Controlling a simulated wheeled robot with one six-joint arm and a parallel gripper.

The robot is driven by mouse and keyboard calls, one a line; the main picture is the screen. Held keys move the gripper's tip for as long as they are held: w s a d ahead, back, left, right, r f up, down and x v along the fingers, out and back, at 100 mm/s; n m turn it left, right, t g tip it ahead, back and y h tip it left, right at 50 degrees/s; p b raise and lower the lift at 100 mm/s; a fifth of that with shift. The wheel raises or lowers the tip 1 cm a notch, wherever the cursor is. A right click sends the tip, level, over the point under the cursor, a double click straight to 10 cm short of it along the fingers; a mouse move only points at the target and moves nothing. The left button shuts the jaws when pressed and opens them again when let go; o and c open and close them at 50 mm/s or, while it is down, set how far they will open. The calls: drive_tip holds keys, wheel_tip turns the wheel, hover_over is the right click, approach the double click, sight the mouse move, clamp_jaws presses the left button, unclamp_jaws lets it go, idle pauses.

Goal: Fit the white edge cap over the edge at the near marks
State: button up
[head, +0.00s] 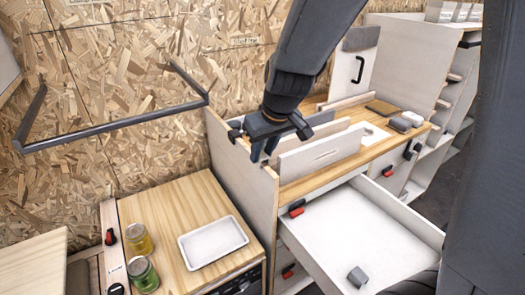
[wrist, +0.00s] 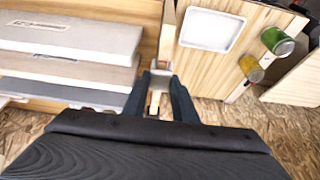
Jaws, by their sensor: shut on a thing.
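My gripper (head: 263,150) is at the top of the upright wooden side panel (head: 243,165), between the lower counter and the higher worktop. In the wrist view my gripper (wrist: 159,80) has its two dark fingers on either side of a small whitish piece, the edge cap (wrist: 160,78). The fingers are shut on it. The panel's edge (wrist: 168,35) runs away from the cap in line with it. I cannot tell whether the cap touches or sits over the edge. The cap is hidden in the head view, and I cannot make out the near marks.
Upright boards (head: 320,152) stand on the worktop right beside my gripper. A white tray (head: 213,242) and two jars (head: 137,240) are on the lower counter to the left. An open white drawer (head: 365,235) juts out at the right. A dark rail (head: 120,124) is on the chipboard wall.

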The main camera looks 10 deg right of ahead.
drive_tip(key=shift+f+b, duration=0.4)
drive_tip(key=shift+f, duration=0.1)
idle(0.4)
drive_tip(key=o, duration=1.1)
drive_tip(key=shift+r, duration=0.1)
drive_tip(key=v, duration=0.7)
drive_tip(key=shift+s+r+b, duration=0.15)
drive_tip(key=shift+r+b, duration=0.15)
drive_tip(key=shift+b, duration=0.1)
drive_tip(key=shift+d, duration=0.15)
